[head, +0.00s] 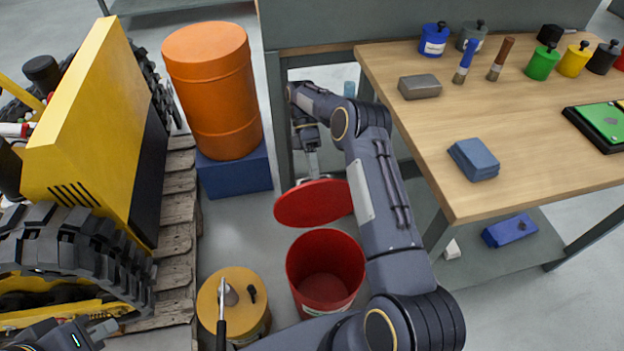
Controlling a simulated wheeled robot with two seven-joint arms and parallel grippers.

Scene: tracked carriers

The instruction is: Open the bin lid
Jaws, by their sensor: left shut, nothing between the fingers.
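The red bin (325,289) stands on the floor left of the workbench, and its inside shows through the open top. Its round red lid (314,205) is raised beyond the bin's far rim. Whether a hinge joins them is hidden. My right gripper (313,171) reaches down from the far side to the lid's far edge. Its fingertips are partly hidden there, so I cannot see how they meet the lid. My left gripper (103,329) is low at the bottom left corner, shut and empty, beside the tracked carrier and away from the bin.
A yellow drum (260,320) with a small tool on top stands left of the bin. An orange barrel (213,92) sits on a blue block (236,172). A yellow tracked carrier (90,130) fills the left. The wooden workbench (540,125) bounds the right.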

